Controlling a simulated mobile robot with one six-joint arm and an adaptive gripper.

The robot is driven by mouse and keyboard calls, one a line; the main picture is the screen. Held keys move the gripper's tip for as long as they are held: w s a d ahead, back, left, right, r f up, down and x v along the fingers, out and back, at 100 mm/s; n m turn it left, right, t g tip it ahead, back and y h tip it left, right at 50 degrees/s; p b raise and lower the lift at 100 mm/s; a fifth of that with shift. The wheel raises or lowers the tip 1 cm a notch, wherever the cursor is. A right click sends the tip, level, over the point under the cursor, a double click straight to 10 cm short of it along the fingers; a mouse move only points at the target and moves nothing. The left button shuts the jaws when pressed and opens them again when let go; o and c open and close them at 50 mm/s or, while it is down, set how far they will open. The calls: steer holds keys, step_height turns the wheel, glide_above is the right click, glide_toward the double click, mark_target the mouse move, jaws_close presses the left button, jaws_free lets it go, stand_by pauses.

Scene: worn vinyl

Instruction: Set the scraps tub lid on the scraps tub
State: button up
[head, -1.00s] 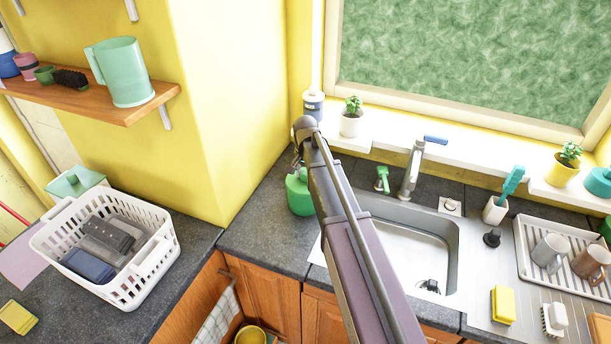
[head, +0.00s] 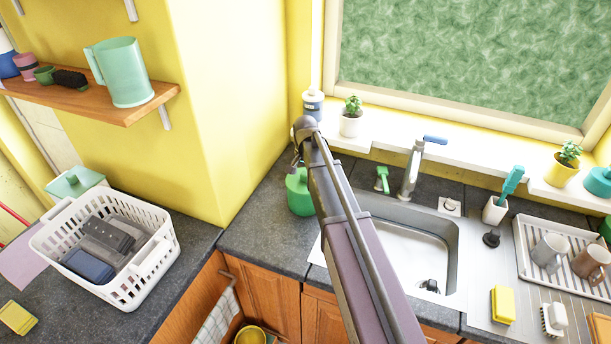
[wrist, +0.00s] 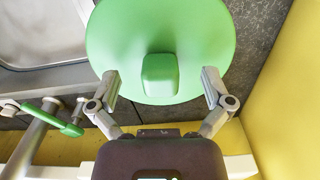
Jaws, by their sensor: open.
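The scraps tub lid (wrist: 190,35) is a round green disc with a raised block-like knob (wrist: 160,75), seen from above in the wrist view. My gripper (wrist: 162,88) is open, with one finger on each side of the knob and a gap on both sides. In the head view, a green rounded shape (head: 299,195) stands on the dark counter in the corner left of the sink, partly behind my arm. It looks like the scraps tub with the lid on top, but the seam is too small to make out. The lid hides whatever is below it in the wrist view.
The sink (head: 405,250) and tap (head: 411,170) are just right of my arm. The yellow wall (head: 235,100) stands close on the left. A potted plant (head: 351,120) stands on the sill behind.

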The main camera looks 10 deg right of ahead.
steer(key=shift+r, duration=0.15)
steer(key=shift+r+p, duration=3.4)
steer(key=shift+p, duration=0.1)
steer(key=s+f+n+b, duration=0.4)
steer(key=s, duration=0.7)
steer(key=s+a+f+n+b, duration=0.1)
steer(key=s+f+n+b, duration=0.3)
steer(key=s, duration=0.8)
steer(key=shift+s+f+b, duration=0.2)
steer(key=shift+f+b, duration=0.2)
stand_by(0.7)
